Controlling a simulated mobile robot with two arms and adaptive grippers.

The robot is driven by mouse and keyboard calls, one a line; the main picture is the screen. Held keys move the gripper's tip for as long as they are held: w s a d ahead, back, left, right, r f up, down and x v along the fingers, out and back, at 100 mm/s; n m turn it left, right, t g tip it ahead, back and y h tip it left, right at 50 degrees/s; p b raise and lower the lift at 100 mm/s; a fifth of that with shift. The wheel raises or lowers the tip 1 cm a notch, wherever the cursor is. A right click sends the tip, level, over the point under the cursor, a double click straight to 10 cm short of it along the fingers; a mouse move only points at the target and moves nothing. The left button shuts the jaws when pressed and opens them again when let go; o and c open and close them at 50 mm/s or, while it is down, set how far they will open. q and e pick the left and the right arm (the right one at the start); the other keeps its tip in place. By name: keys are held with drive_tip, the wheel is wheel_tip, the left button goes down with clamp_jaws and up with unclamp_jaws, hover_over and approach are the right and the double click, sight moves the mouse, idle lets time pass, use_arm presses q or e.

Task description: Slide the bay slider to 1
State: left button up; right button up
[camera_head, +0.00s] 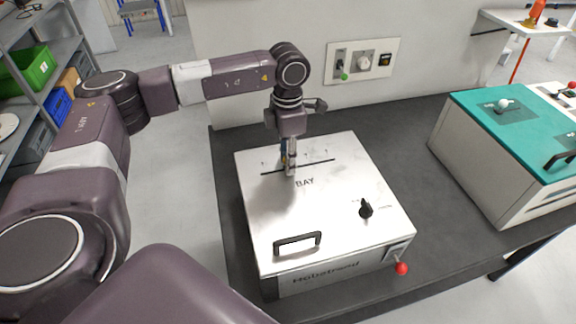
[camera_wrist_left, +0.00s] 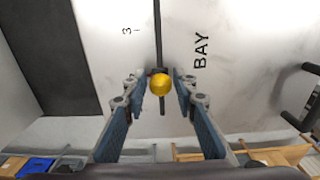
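The bay slider is a yellow knob (camera_wrist_left: 160,84) in a narrow dark slot (camera_head: 318,162) on top of a silver metal box (camera_head: 335,205) marked BAY. In the wrist view the slot (camera_wrist_left: 158,35) runs up and down, with a printed 3 (camera_wrist_left: 127,31) beside it. My left gripper (camera_head: 290,172) points down at the slot and hides the knob in the head view. In the wrist view its fingers (camera_wrist_left: 162,76) stand on either side of the knob, with what look like small gaps. My right gripper is not in view.
The box also carries a black handle (camera_head: 298,243), a black rotary knob (camera_head: 366,209) and a red-tipped lever (camera_head: 401,268). A teal-topped box (camera_head: 520,130) stands to the right on the dark table (camera_head: 400,135). A switch panel (camera_head: 362,61) is on the wall behind.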

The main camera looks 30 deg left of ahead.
sight(267, 173)
use_arm(q)
drive_tip(key=shift+c, duration=0.3)
clamp_jaws()
drive_tip(key=s+a, duration=0.3)
drive_tip(key=s, duration=0.1)
drive_tip(key=shift+s+a, duration=0.25)
drive_tip(key=shift+a, duration=0.1)
unclamp_jaws()
drive_tip(key=o, duration=0.3)
drive_tip(key=shift+w+d, duration=0.1)
drive_tip(key=shift+w, duration=0.05)
wheel_tip(267, 173, up, 7)
drive_tip(key=p, duration=0.3)
drive_tip(key=shift+p, duration=0.4)
